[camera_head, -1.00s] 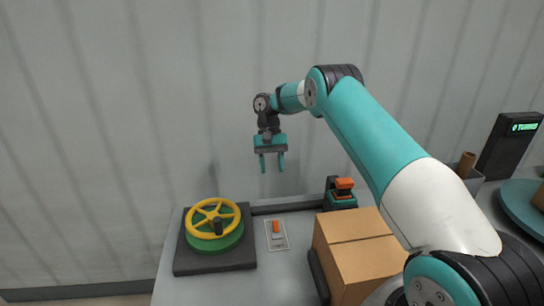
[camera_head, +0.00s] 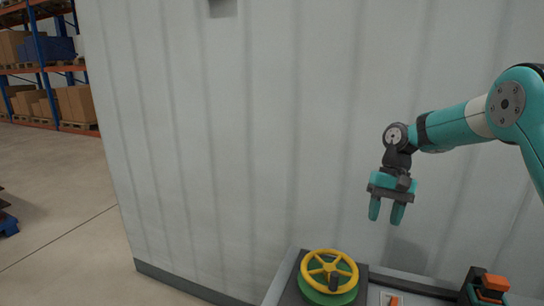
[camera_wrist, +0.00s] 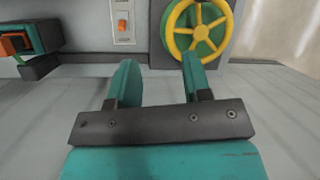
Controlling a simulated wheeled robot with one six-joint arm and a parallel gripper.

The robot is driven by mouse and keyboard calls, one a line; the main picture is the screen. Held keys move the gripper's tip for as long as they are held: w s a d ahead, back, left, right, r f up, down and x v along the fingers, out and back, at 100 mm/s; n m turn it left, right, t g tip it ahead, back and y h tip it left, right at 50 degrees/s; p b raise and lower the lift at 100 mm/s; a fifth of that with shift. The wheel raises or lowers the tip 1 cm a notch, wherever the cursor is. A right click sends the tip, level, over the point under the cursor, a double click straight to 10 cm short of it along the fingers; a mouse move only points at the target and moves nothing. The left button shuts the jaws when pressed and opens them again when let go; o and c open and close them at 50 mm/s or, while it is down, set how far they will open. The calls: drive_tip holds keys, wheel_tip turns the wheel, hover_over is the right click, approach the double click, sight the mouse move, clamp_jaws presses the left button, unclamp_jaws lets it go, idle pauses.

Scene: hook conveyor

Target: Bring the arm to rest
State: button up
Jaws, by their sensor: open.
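My gripper (camera_head: 387,212) hangs with its fingers pointing down, above the back of the workbench and in front of the corrugated wall. Its two teal fingers stand apart with nothing between them. In the wrist view my gripper (camera_wrist: 158,80) also shows empty, with the bench items beyond it. A yellow handwheel (camera_head: 330,268) on a green base stands on a dark block below and left of the gripper. The handwheel also shows in the wrist view (camera_wrist: 197,30), beyond the right finger.
An orange rocker switch on a pale plate (camera_wrist: 123,25) lies beside the handwheel. An orange-topped device (camera_head: 490,286) stands at the bench's lower right. The corrugated wall (camera_head: 230,150) is close behind. Open floor (camera_head: 60,200) and shelving with boxes (camera_head: 45,60) lie to the left.

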drive_tip(key=s+a+r+n+t, duration=0.1)
drive_tip(key=s+a+r+n, duration=0.1)
drive_tip(key=s+a+r, duration=0.45)
drive_tip(key=s+a+r+n+t, duration=0.1)
drive_tip(key=s+a+r+n, duration=0.2)
drive_tip(key=s, duration=0.7)
drive_tip(key=s+a+f+n+y, duration=0.1)
drive_tip(key=s, duration=0.6)
drive_tip(key=s+a+f+n+t+b, duration=0.1)
drive_tip(key=s+a+n, duration=0.1)
drive_tip(key=s, duration=0.6)
drive_tip(key=shift+s+f+n+y, duration=0.2)
drive_tip(key=shift+f+n+y, duration=0.1)
drive_tip(key=shift+y, duration=0.1)
drive_tip(key=shift+r, duration=0.1)
drive_tip(key=shift+c, duration=0.2)
